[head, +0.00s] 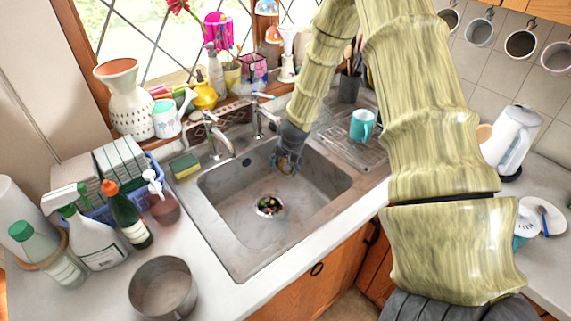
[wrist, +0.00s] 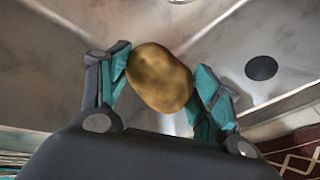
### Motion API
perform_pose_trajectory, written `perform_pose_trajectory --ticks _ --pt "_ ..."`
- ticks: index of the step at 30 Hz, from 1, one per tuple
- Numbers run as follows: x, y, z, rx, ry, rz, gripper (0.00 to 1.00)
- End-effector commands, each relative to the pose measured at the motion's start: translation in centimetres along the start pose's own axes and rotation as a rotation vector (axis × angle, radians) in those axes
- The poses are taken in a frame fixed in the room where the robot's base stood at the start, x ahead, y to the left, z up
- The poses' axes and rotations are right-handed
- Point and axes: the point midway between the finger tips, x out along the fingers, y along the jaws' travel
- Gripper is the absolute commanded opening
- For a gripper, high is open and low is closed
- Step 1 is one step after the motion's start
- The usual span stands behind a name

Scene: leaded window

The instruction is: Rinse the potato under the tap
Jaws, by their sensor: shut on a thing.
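My gripper (head: 288,160) reaches down into the far right part of the steel sink (head: 235,190). In the wrist view my gripper (wrist: 160,80) has its two teal fingers closed on either side of a brown potato (wrist: 160,77). In the head view the potato is mostly hidden by the fingers. Two taps stand at the sink's back edge, the left tap (head: 217,140) and the right tap (head: 263,120). The gripper is to the right of and below the right tap's spout. I see no clear stream of water from either tap.
Dark bits lie at the sink drain (head: 269,206). A sponge (head: 184,165) sits on the left rim. Bottles and a metal pot (head: 163,288) stand on the left counter. A teal mug (head: 361,125) stands on the drainer at right. The sink's middle is free.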

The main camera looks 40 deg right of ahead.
Motion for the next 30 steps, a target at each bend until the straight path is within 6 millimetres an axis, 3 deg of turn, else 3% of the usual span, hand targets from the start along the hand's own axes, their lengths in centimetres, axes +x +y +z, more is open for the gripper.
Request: perform_pose_trajectory --ticks 18,30 --pt "-0.1 1.0 -0.6 0.001 0.0 0.0 0.38" --pt "-0.1 0.7 -0.4 -0.001 0.0 0.0 0.38"
